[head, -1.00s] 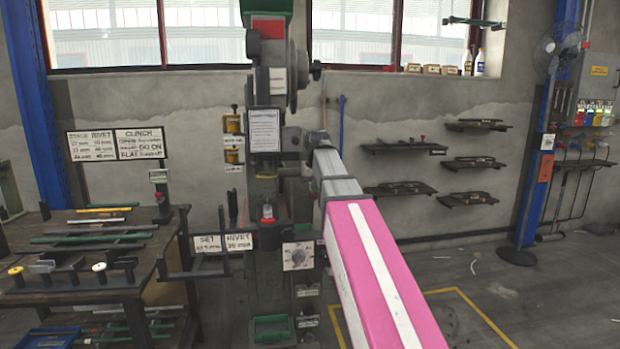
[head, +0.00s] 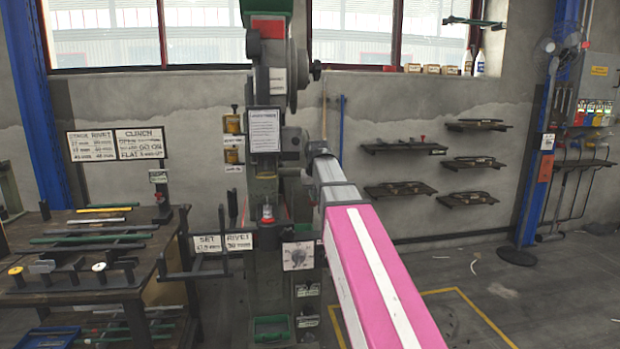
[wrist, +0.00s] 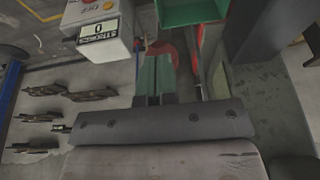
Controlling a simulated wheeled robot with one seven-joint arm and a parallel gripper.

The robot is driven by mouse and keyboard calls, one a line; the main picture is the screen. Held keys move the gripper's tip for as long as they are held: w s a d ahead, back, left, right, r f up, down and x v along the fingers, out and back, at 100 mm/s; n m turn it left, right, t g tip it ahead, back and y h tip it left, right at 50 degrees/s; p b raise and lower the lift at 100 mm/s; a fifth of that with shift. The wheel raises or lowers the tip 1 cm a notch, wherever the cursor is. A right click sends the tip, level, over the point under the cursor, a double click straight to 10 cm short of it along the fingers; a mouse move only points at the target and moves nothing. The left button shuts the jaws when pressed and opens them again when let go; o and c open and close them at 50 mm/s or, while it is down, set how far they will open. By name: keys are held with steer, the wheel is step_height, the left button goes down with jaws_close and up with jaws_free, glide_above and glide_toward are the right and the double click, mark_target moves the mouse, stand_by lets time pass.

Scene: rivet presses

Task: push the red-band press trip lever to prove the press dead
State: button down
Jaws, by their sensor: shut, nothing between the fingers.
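The press (head: 268,85) stands in the middle of the head view, with a red band (head: 268,27) near its top. A white notice (head: 264,131) hangs on its front. My arm reaches to the press from the lower right. My gripper (head: 293,145) is at the arm's far end, just right of the notice; it is small, dark and shut, with nothing held. I cannot tell whether it touches the press. I cannot clearly make out the trip lever. The wrist view is upside down and shows a strokes counter box (wrist: 98,32) reading 0.
A bench (head: 90,262) with tools stands close on the left. A SET/RIVET sign (head: 222,243) and a dial plate (head: 298,256) sit low on the press. Wall shelves (head: 400,146) hang to the right. The floor at right is mostly clear.

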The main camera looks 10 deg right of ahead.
stand_by(0.3)
steer(key=v, duration=0.2)
steer(key=s+v, duration=0.1)
steer(key=v, duration=0.2)
steer(key=shift+s+r, duration=0.1)
steer(key=shift+s, duration=0.15)
stand_by(0.6)
